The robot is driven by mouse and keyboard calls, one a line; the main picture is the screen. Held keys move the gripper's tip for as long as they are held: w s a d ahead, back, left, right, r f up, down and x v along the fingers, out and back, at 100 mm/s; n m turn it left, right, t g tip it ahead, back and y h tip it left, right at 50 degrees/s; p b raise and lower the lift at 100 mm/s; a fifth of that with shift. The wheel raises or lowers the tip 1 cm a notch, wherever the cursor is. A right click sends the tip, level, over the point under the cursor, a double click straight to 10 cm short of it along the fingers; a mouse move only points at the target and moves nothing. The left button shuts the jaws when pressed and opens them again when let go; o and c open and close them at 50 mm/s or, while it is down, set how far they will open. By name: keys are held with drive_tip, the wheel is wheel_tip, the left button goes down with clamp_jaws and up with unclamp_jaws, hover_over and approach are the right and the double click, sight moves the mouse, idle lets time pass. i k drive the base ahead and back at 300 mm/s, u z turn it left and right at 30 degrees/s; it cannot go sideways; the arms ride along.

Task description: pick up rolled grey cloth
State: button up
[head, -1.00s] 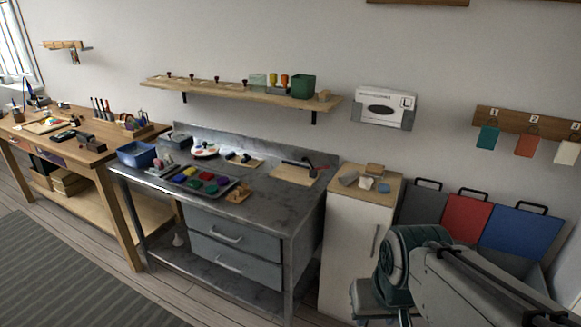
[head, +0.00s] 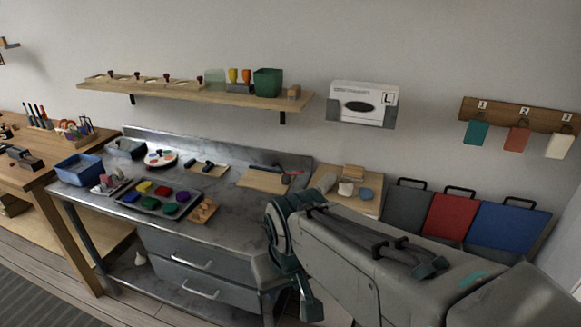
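A small grey roll (head: 326,183), which looks like the rolled grey cloth, lies on the left part of the wooden top of the white cabinet (head: 368,208). A white lump (head: 345,189), a blue-grey piece (head: 366,194) and a wooden block (head: 352,171) sit close to its right. My arm crosses the lower right of the head view and hides most of the cabinet's front. Nothing is seen touching the roll.
The metal bench (head: 225,222) left of the cabinet holds a paint tray (head: 160,199), a blue bin (head: 79,170) and boards. A wooden shelf (head: 190,94) and a white box (head: 362,103) are on the wall above. Coloured panels (head: 450,215) stand right of the cabinet.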

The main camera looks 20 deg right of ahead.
sight(328, 180)
drive_tip(key=z, duration=0.4)
drive_tip(key=i, duration=0.9)
drive_tip(key=z, duration=0.65)
